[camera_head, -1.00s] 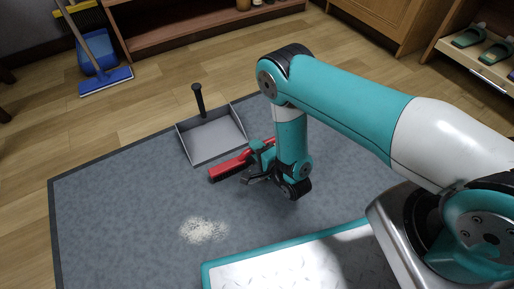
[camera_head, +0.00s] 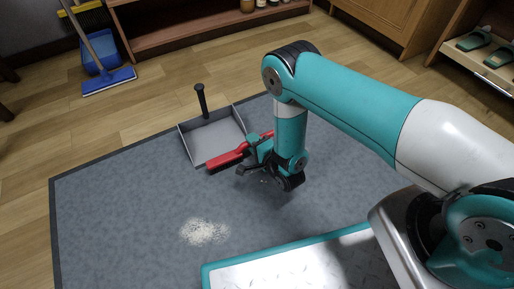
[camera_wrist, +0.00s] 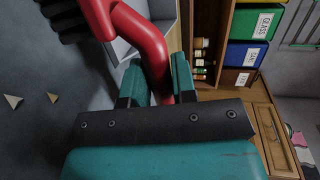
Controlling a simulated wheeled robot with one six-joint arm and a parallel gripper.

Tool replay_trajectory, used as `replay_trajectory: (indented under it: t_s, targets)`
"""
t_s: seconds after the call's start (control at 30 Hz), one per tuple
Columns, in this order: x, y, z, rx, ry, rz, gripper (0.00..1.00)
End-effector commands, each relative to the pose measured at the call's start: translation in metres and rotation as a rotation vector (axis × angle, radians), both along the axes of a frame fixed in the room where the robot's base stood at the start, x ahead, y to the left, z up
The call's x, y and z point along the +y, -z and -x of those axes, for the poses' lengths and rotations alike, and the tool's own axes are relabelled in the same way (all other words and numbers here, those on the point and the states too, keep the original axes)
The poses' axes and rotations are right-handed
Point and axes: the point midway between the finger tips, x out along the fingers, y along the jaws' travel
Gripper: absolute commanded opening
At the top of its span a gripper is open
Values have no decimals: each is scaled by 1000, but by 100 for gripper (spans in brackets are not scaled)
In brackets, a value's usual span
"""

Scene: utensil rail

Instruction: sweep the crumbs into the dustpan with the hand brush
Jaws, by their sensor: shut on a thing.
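The red hand brush (camera_head: 226,160) is held in my gripper (camera_head: 256,150), at the right front of the dustpan in the head view. In the wrist view the red handle (camera_wrist: 148,48) passes between the two teal fingers (camera_wrist: 160,82), and dark bristles (camera_wrist: 62,20) show at top left. The grey dustpan (camera_head: 213,138) with its upright black handle rests on the mat, its open side toward the front; the brush head overlaps its front right part in the picture. The pale crumbs (camera_head: 204,231) lie in a pile on the mat, in front of the dustpan and apart from the brush.
The blue-grey mat (camera_head: 110,210) is clear around the crumbs. My teal-edged base fills the lower right. A blue broom (camera_head: 108,80) and blue dustpan (camera_head: 100,52) stand at the back left. A wooden shelf (camera_head: 200,32) and cabinets (camera_head: 385,20) line the back.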

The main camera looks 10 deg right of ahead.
Motion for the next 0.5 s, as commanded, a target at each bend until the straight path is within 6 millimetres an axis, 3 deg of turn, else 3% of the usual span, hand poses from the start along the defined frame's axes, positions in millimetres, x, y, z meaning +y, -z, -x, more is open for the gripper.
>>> replay_trajectory:
  t_s: [0.2, 0.5]
  targets:
    - [5, 0, -21, -2, 0, -1, 2]
    - [8, 0, -34, -1, 0, 0, 0]
